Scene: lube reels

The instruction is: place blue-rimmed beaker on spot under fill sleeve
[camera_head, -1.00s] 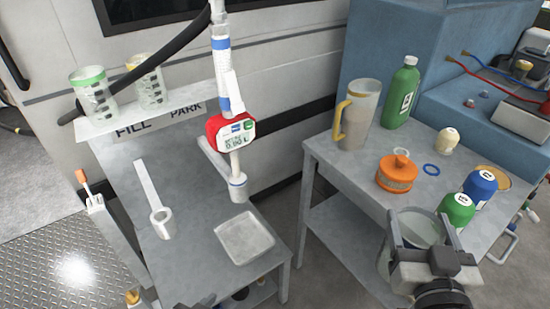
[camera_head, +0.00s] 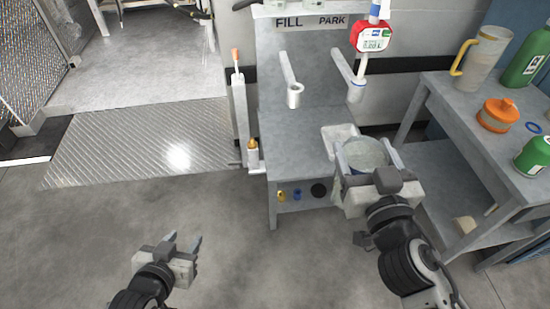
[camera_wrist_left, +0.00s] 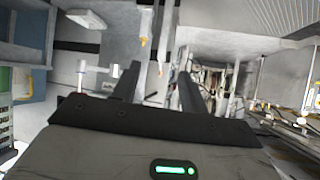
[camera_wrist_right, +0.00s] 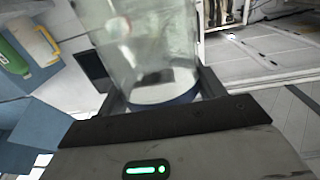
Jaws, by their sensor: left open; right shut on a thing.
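The blue-rimmed beaker (camera_head: 366,152) is clear and held in my right gripper (camera_head: 368,166), in front of the bench's right side. In the right wrist view the beaker (camera_wrist_right: 155,50) fills the space between the fingers, with a blue band (camera_wrist_right: 185,97) near them. The fill sleeve (camera_head: 295,97), a white ring on an arm, sits below the FILL label, left of the beaker. The bench top under it (camera_head: 292,140) is bare; I cannot make out a marked spot. My left gripper (camera_head: 183,241) is open and empty above the floor at lower left.
The side table (camera_head: 455,120) at right carries a jug, an orange container and green bottles. Floor at left is clear.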

